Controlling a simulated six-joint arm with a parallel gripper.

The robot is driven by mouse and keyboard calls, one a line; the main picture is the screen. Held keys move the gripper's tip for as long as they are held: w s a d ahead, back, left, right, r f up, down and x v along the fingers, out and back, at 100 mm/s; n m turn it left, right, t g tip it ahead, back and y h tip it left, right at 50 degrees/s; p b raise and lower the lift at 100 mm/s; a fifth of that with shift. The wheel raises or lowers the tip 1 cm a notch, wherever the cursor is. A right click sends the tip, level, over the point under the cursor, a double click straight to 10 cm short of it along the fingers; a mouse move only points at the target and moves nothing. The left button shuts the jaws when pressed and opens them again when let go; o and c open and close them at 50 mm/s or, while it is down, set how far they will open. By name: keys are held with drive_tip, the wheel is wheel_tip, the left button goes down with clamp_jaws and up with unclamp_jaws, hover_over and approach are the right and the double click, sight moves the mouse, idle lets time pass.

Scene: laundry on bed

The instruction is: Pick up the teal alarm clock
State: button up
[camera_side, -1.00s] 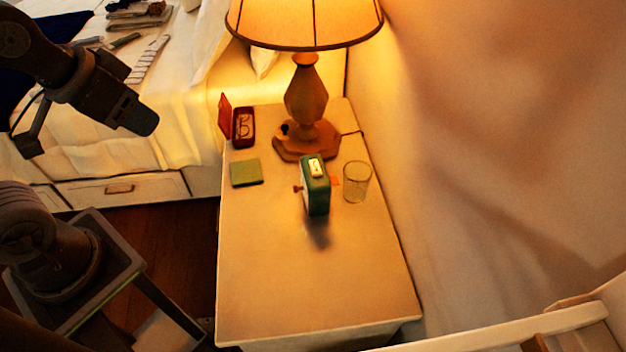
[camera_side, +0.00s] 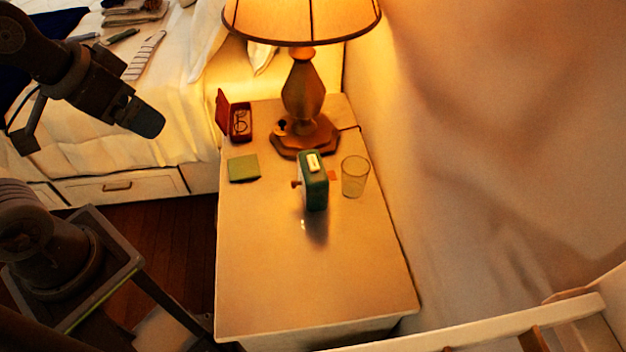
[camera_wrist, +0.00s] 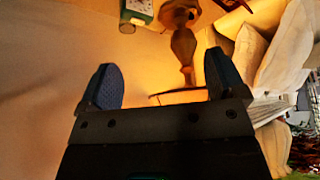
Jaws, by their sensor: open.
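The teal alarm clock (camera_side: 313,181) stands upright on the nightstand (camera_side: 300,270), in front of the lamp. A small knob sticks out on its left side. In the wrist view the clock (camera_wrist: 137,11) is at the top edge, partly cut off, with its pale face showing. My gripper (camera_side: 146,118) is up at the left over the bed side, well apart from the clock. In the wrist view my gripper (camera_wrist: 160,85) shows two blue-padded fingers spread wide with nothing between them.
A lamp (camera_side: 303,90) stands behind the clock. A clear glass (camera_side: 355,176) is close at the clock's right. A green pad (camera_side: 243,168) and an open red glasses case (camera_side: 238,122) lie to its left. The nightstand's front is clear. The wall is on the right.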

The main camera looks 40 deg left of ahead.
drive_tip(key=w+d+n+g, duration=0.1)
drive_tip(key=w+d+n, duration=0.15)
drive_tip(key=w, duration=0.65)
drive_tip(key=n+g+y, duration=0.2)
drive_tip(key=n+y, duration=0.1)
drive_tip(key=n, duration=0.4)
hover_over(313, 162)
drive_tip(key=s+d, duration=0.2)
drive_tip(key=d, duration=0.1)
wheel_tip(313, 162, down, 18)
drive_tip(key=shift+n+y, duration=0.25)
drive_tip(key=shift+y, duration=0.05)
drive_tip(key=x, duration=0.7)
drive_tip(key=shift+d+f, duration=0.1)
drive_tip(key=shift+f, duration=0.2)
drive_tip(key=shift+x, duration=2.9)
drive_tip(key=shift+s, duration=0.1)
drive_tip(key=shift+c, duration=0.2)
drive_tip(key=c, duration=1.6)
